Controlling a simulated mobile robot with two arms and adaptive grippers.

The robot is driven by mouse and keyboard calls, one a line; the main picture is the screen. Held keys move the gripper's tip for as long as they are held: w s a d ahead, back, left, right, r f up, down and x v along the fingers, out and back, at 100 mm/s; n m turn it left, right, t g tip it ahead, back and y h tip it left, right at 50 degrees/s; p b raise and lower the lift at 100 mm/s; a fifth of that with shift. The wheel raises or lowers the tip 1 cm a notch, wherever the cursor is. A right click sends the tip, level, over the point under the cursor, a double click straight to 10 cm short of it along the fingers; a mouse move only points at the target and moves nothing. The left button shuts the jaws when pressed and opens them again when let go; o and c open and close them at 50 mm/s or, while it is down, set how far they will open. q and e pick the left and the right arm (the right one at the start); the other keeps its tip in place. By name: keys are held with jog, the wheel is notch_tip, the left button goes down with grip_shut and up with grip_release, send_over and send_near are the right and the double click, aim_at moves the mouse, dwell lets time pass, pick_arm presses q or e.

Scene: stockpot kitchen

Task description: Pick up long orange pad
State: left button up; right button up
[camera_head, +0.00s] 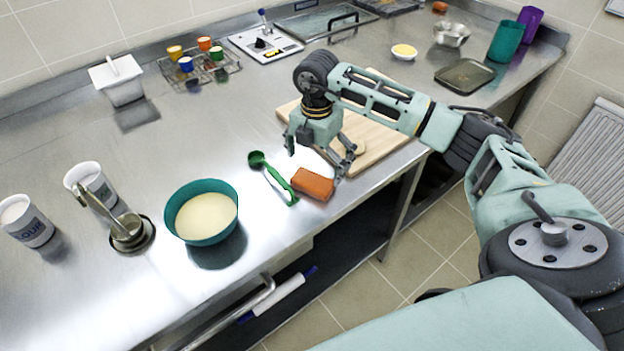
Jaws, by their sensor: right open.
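The orange pad (312,185) lies flat on the steel counter near its front edge, just in front of a wooden board. My left gripper is not in view.
A green spoon (272,178) lies just left of the pad. A teal bowl (205,234) of pale contents stands further left. The wooden board (385,139) lies behind. A second small orange item (439,7) is at the far back.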

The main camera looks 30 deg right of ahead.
aim_at(313, 178)
jog(key=f, duration=0.1)
jog(key=f+p, duration=0.1)
jog(key=shift+a+f, duration=0.25)
jog(key=shift+f, duration=0.15)
jog(key=shift+w+f, duration=0.15)
jog(key=shift+f, duration=0.8)
jog(key=c, duration=1.2)
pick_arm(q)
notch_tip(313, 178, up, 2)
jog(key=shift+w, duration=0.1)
pick_arm(e)
jog(key=shift+o, duration=0.2)
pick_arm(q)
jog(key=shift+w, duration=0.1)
pick_arm(e)
jog(key=shift+w, duration=0.1)
